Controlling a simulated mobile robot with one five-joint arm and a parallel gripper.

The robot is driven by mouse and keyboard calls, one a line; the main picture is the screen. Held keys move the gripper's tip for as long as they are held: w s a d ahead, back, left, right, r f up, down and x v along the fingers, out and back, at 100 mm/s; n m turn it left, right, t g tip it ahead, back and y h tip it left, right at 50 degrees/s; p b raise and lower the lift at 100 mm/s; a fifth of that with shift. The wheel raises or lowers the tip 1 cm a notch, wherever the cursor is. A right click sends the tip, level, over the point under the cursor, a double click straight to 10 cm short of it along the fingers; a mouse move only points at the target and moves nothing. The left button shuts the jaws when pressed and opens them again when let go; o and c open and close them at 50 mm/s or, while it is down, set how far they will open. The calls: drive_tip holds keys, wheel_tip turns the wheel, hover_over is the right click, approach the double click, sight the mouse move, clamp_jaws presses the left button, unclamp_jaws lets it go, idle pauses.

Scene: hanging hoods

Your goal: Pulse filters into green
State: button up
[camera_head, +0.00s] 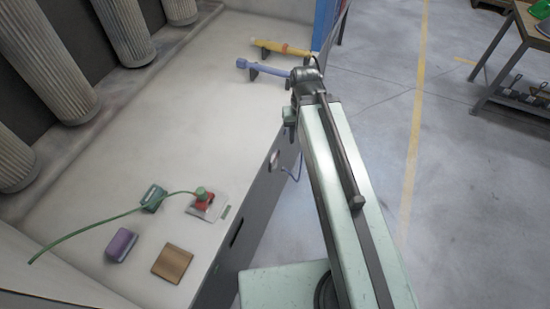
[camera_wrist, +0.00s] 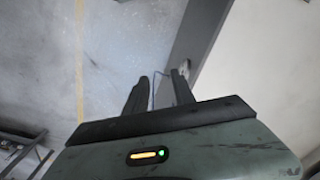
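Several pale pleated filter cylinders (camera_head: 120,30) stand in a row along the dark back wall at the left of the head view. A green box (camera_head: 153,198) lies on the pale bench. A purple box (camera_head: 121,245) and a tan block (camera_head: 172,263) lie near it. A blue wand (camera_head: 262,70) and a yellow wand (camera_head: 283,49) rest on dark stands at the bench's far end. My gripper (camera_wrist: 161,76) shows in the wrist view with its two dark fingers apart and nothing between their tips. Its fingers cannot be made out in the head view.
A green hose (camera_head: 110,221) runs across the bench to a red and green fitting (camera_head: 203,200) on a pale plate. A thin blue loop (camera_head: 295,172) hangs at the bench's front side. The floor (camera_head: 385,150) at right is clear; a workbench (camera_head: 520,50) stands beyond.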

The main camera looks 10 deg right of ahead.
clamp_jaws()
drive_tip(key=shift+d, duration=0.1)
idle(1.2)
